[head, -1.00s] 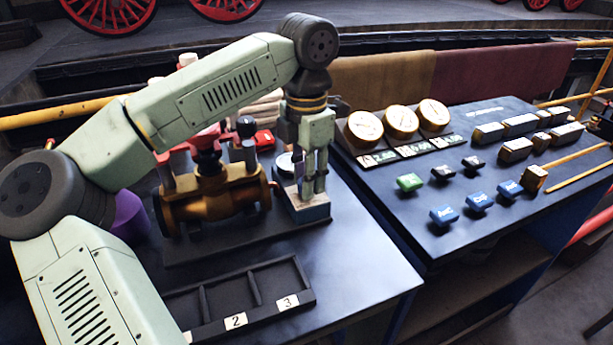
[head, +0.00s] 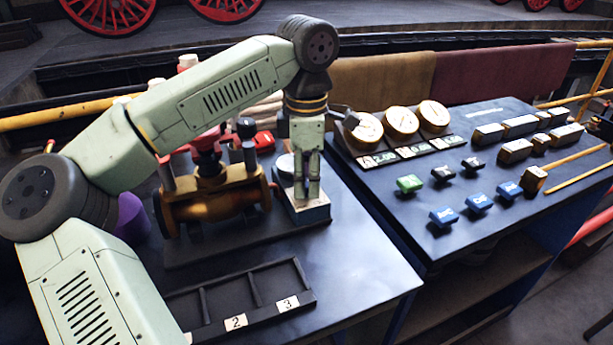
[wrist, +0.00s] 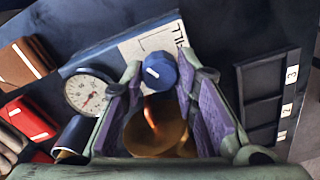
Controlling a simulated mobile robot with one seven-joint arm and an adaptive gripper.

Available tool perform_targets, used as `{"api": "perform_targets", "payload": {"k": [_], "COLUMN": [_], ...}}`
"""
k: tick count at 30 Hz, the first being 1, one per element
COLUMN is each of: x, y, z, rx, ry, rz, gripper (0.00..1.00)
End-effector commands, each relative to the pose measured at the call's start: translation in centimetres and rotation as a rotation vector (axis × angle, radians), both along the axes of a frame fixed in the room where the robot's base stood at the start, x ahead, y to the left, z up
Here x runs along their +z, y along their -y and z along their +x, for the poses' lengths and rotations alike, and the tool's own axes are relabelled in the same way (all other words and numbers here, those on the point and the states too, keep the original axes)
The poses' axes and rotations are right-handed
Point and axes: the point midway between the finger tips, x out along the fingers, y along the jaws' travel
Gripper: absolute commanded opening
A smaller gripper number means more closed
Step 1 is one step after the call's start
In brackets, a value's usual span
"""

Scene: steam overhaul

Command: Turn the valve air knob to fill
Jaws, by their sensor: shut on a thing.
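My gripper (head: 307,188) points down at the small blue block with a pale top plate (head: 313,213) at the right of the workbench. In the wrist view, my gripper (wrist: 160,88) has its purple-padded fingers on both sides of the blue knob (wrist: 160,71), shut on it. The knob has a short white mark on top. A rounded brass part (wrist: 153,126) shows between the fingers, nearer the wrist. The pale plate (wrist: 146,45) beside the knob carries lettering that reads FILL. A white dial gauge (wrist: 91,93) with a red needle lies left of the fingers. In the head view, the fingers hide the knob.
A brass valve assembly (head: 212,207) stands left of the gripper. A dark compartment tray (head: 216,330) with number labels lies in front. A red box (head: 264,139) sits behind. A console (head: 408,222) with gauges and several coloured knobs stands to the right, across a gap.

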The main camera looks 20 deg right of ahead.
Motion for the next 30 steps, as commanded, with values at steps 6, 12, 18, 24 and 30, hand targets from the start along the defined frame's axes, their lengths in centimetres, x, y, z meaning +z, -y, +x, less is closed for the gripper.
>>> {"api": "perform_targets", "payload": {"k": [6,12,18,24,30], "x": [0.07,0.06,0.04,0.02,0.06], "y": [0.06,0.05,0.03,0.01,0.0], "z": [-0.01,-0.02,-0.01,-0.01,-0.01], "rx": [-0.009,-0.008,-0.007,-0.007,-0.006], "ry": [0.0,0.0,0.0,0.0,0.0], "rz": [-0.002,-0.002,-0.001,0.0,0.0], "gripper": [0.0,0.0,0.4,0.48,0.48]}}
